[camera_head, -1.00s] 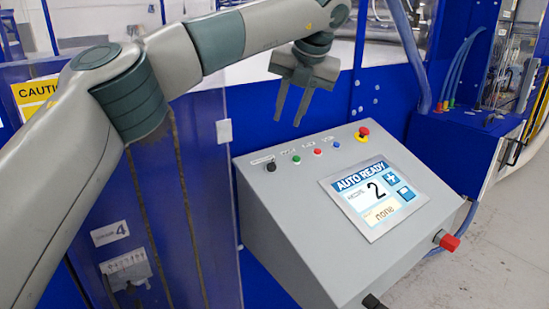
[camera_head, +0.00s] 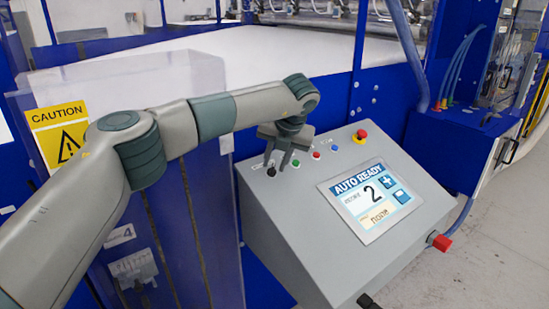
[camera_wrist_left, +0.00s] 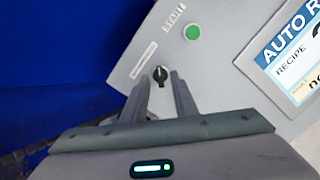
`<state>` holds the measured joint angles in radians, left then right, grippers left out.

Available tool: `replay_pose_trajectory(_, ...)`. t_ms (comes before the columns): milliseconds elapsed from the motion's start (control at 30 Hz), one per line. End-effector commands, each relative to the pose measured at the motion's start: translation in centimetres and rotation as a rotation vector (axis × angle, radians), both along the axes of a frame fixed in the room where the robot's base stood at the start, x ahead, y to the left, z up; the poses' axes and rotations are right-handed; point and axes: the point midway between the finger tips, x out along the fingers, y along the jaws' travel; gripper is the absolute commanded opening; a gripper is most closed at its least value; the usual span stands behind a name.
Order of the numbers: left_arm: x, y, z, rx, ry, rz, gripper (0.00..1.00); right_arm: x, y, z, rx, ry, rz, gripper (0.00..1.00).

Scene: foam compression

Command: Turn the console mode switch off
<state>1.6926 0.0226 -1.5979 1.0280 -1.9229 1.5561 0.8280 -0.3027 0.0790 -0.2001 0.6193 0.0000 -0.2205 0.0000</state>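The console mode switch is a small black knob (camera_head: 271,171) at the left end of the button row on the grey sloped console (camera_head: 290,225). It also shows in the left wrist view (camera_wrist_left: 160,75), beside a white label strip. My left gripper (camera_head: 277,166) is over this corner of the console. In the left wrist view its two fingers (camera_wrist_left: 158,79) are apart, with the knob in line with the gap between their tips. I cannot tell whether they touch it. The knob's exact setting is too small to read. My right gripper is not in view.
A green START button (camera_wrist_left: 193,32) is close to the knob. Red and blue buttons and a red emergency stop (camera_head: 360,135) are farther along. Blue machine framing and a clear-panelled guard stand behind and left.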

Motion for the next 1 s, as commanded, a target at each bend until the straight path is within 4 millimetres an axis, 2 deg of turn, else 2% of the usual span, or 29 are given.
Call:
replay_pose_trajectory(200, 0.6, 0.3, -1.2, 0.0, 0.0, 0.0, 0.26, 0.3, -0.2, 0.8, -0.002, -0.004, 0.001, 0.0)
replay_pose_trajectory(500, 0.6, 0.3, -1.4, 0.0, 0.0, -0.001, 0.26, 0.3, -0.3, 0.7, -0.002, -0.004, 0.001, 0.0)
replay_pose_trajectory(633, 0.6, 0.3, -1.4, 0.0, 0.0, 0.0, 0.0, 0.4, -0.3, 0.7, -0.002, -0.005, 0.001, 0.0)
replay_pose_trajectory(1000, 0.6, 0.3, -1.6, -0.003, -0.002, 0.008, 0.0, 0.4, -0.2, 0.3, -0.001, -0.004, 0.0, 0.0)
